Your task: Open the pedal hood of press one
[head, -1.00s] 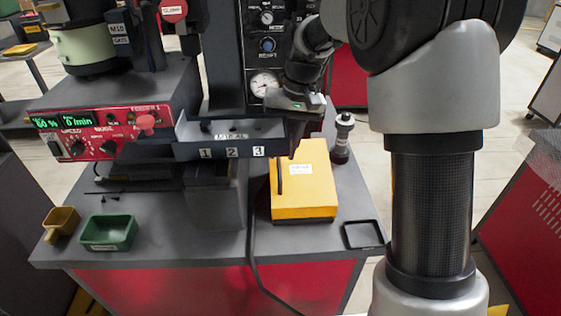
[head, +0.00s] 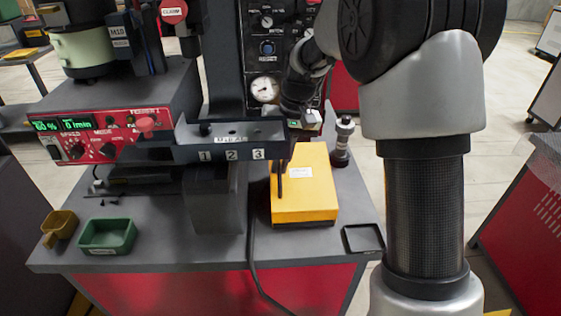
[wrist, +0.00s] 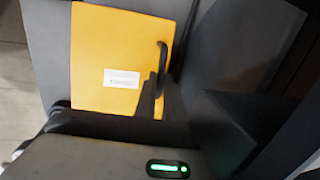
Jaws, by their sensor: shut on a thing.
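The yellow pedal hood (head: 309,195), with a small white label, sits on the grey bench and looks closed. A dark bar handle (head: 280,183) stands along its left side in the head view. In the wrist view the hood (wrist: 105,45) fills the upper middle, with the curved handle (wrist: 163,56) at its right side. My gripper (head: 290,150) is at the far end of the handle, and its dark fingers (wrist: 153,97) are shut on the handle. The exact contact is dark and partly hidden.
A tray shelf marked 1, 2, 3 (head: 230,153) overhangs left of the hood. A dark cylinder (head: 342,142) stands behind right, and a shallow black tray (head: 363,238) lies at front right. A green bin (head: 107,234) and yellow scoop (head: 60,226) lie at left.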

